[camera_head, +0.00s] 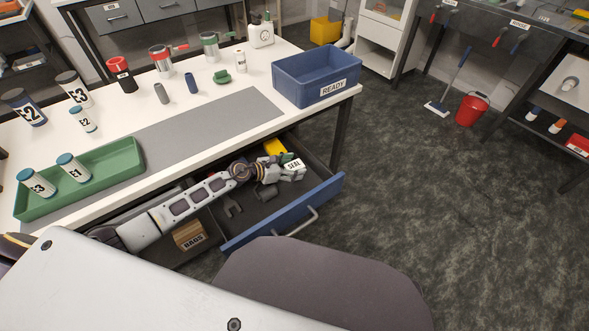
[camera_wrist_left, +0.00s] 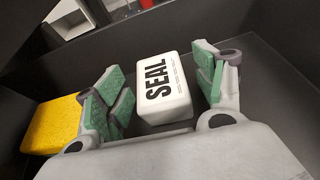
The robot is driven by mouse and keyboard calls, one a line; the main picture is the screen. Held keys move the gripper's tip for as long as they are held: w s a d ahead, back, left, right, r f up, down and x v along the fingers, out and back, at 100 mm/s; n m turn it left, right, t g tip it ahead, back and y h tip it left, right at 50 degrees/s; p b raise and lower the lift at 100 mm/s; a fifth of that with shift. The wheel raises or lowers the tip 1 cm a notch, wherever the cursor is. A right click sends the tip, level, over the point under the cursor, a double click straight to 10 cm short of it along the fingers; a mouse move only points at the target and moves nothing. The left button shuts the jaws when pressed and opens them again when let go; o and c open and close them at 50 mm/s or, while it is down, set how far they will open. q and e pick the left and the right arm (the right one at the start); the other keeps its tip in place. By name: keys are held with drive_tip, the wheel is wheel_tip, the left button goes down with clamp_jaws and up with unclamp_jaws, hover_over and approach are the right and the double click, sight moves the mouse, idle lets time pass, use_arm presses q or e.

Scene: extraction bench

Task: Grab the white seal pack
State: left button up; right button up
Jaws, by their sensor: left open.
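The white seal pack (camera_wrist_left: 163,88), a small white block with black SEAL lettering, lies in the open drawer. In the head view the seal pack (camera_head: 292,165) is partly covered by my gripper. My left gripper (camera_head: 288,168) reaches down into the drawer. In the left wrist view its green-padded fingers (camera_wrist_left: 160,92) are open, one on each side of the pack, with a visible gap at the right side. Whether the left pad touches the pack is not clear. My right gripper is not in view.
The blue-fronted drawer (camera_head: 290,222) also holds a yellow block (camera_wrist_left: 52,125), a box marked BAGS (camera_head: 189,236) and a dark grey tool (camera_head: 232,206). Drawer walls stand close around the gripper. Above are a green tray (camera_head: 110,158) and a blue READY bin (camera_head: 300,88) on the bench.

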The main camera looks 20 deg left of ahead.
use_arm(q)
drive_tip(key=shift+c, duration=0.4)
drive_tip(key=c, duration=1.1)
drive_tip(key=shift+o, duration=0.2)
drive_tip(key=shift+a+r, duration=0.1)
drive_tip(key=shift+r, duration=0.05)
